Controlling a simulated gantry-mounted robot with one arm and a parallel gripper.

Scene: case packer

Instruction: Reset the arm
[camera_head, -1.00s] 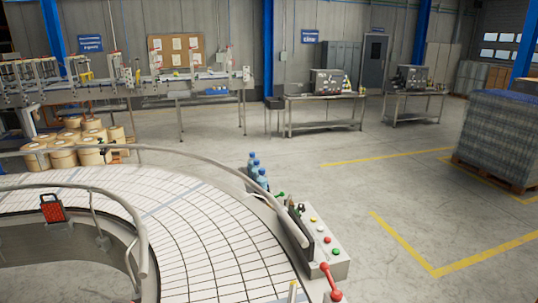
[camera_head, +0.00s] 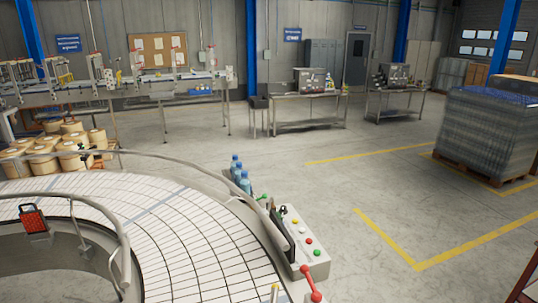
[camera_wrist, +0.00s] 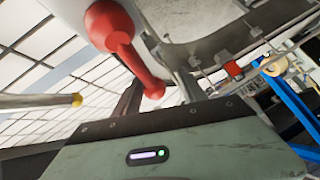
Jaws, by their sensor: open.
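My gripper (camera_wrist: 158,88) shows in the wrist view, with two dark fingers standing apart above its grey-green body. The body carries a small lit indicator at the bottom. Nothing is held between the fingers. A red-handled lever (camera_wrist: 122,45) shows large beyond the fingers; whether it touches them is hard to tell. My arm and gripper do not show in the head view. There the red lever (camera_head: 312,285) stands at the near end of a control box (camera_head: 305,262) with coloured buttons.
A curved white conveyor (camera_head: 190,235) with metal guard rails fills the lower left. Blue-capped bottles (camera_head: 240,175) stand beside its outer rail. A wrapped pallet stack (camera_head: 485,130) stands at right. Open floor lies between yellow lines. A reddish frame (camera_head: 525,280) shows at lower right.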

